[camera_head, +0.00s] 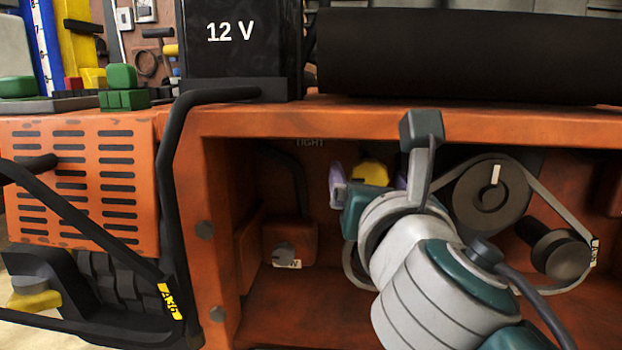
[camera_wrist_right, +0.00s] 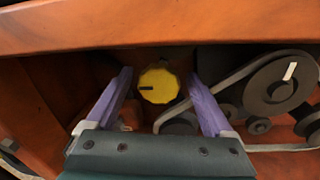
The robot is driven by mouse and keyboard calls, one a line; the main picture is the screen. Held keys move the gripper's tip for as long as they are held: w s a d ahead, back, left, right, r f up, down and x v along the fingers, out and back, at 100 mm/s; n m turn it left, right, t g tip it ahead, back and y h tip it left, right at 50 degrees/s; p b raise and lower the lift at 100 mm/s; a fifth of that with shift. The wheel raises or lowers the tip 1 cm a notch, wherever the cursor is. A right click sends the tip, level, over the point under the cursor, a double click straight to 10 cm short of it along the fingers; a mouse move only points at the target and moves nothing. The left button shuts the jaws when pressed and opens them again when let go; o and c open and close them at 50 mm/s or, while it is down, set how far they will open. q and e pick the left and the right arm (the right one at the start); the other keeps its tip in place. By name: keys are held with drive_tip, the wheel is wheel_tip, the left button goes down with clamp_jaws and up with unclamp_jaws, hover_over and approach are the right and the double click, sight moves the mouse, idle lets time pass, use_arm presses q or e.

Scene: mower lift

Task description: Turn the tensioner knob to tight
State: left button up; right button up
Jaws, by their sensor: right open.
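The yellow tensioner knob (camera_head: 374,173) sits on the back wall inside the orange mower's open bay. In the right wrist view the knob (camera_wrist_right: 159,88) carries a dark pointer mark directed to the left. My right gripper (camera_head: 367,183) is open in front of the knob. In the wrist view its purple fingers (camera_wrist_right: 159,80) stand on either side of the knob with gaps visible, apart from it in the picture. A TIGHT label (camera_head: 310,143) shows faintly up and left of the knob. My wrist hides part of the knob's surroundings in the head view.
A belt (camera_head: 560,205) runs round dark pulleys (camera_head: 488,195) right of the knob. The orange top edge (camera_head: 255,120) overhangs the bay. A small orange box (camera_head: 290,240) is inside at left. A black 12 V battery (camera_head: 240,50) stands on top.

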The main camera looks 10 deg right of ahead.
drive_tip(key=shift+w, duration=0.25)
drive_tip(key=shift+c, duration=0.2)
clamp_jaws()
idle(0.4)
